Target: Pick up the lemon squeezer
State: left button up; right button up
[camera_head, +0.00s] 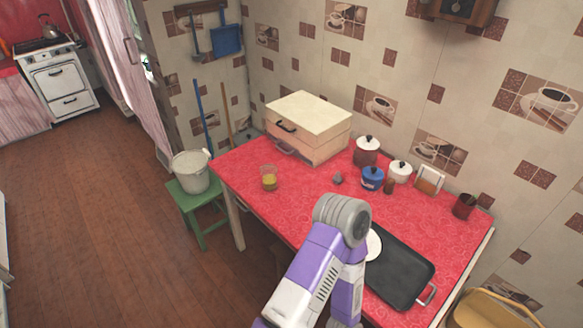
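No object here is clearly recognisable as the lemon squeezer. A small grey object (337,178) sits on the red oilcloth table (240,160), near its middle; it is too small to identify. A clear cup with yellow in its lower part (269,180) stands near the table's left edge. One of my purple and white arms rises from the bottom of the view over the table's front, ending in a grey rounded joint. No gripper fingers show, so I cannot tell what either gripper holds.
A black tray (402,270) and a partly hidden white plate (374,244) lie right of my arm. A cream box (310,115), brown jar (367,152), blue pot (372,180) and white pot (400,172) stand behind. A green stool (196,200) holds a bucket (190,172).

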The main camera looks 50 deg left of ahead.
aim_at(268, 172)
jog(key=u, duration=3.45)
jog(key=i, duration=2.55)
jog(key=z, duration=3.25)
